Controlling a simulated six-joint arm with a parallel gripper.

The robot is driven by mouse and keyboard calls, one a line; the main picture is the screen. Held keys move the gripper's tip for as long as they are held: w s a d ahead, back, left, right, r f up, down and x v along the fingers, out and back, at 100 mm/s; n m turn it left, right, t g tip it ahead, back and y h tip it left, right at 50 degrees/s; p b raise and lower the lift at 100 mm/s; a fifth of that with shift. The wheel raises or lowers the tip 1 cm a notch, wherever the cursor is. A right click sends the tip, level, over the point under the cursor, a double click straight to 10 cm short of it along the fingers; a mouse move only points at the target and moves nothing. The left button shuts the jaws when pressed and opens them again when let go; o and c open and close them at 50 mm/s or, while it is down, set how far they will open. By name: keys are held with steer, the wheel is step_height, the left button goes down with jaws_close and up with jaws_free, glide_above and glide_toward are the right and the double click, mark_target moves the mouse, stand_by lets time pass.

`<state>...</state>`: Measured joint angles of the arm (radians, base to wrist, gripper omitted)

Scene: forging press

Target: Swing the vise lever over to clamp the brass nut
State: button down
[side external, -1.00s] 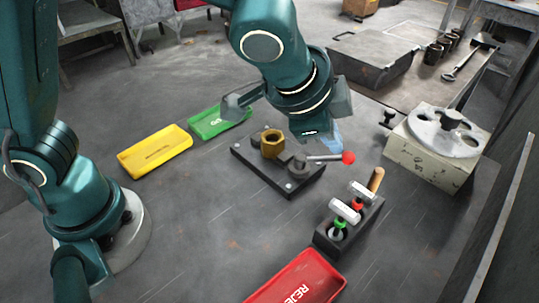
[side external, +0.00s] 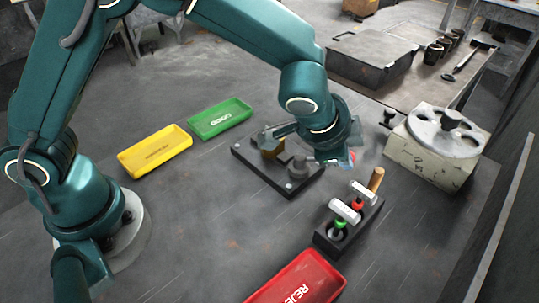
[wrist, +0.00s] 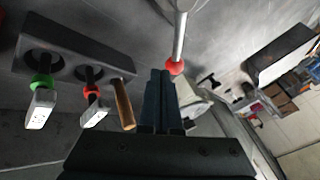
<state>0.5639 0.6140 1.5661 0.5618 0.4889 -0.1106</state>
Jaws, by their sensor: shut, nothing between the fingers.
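The brass nut (side external: 270,153) sits on the dark vise plate (side external: 250,168) in the side view, partly hidden by my wrist. The vise lever pivot (side external: 299,166) stands beside it. The lever's red knob (side external: 352,154) barely shows behind my gripper (side external: 344,164). In the wrist view, the lever's pale rod (wrist: 180,40) comes down from the top and ends in the red knob (wrist: 175,67). My gripper (wrist: 160,73) is shut and empty, its fingertips right beside the knob. I cannot tell whether they touch it.
A rack (side external: 322,238) with red- and green-collared tools and a wooden handle (side external: 376,179) stands close in front. A block with a round disc (side external: 447,135) is at the right. Yellow (side external: 155,150), green (side external: 219,118) and red (side external: 296,277) trays lie around. Bench is clear at front left.

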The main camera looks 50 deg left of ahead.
steer(key=shift+w+f, duration=0.3)
steer(key=shift+f, duration=0.2)
steer(key=shift+w, duration=0.1)
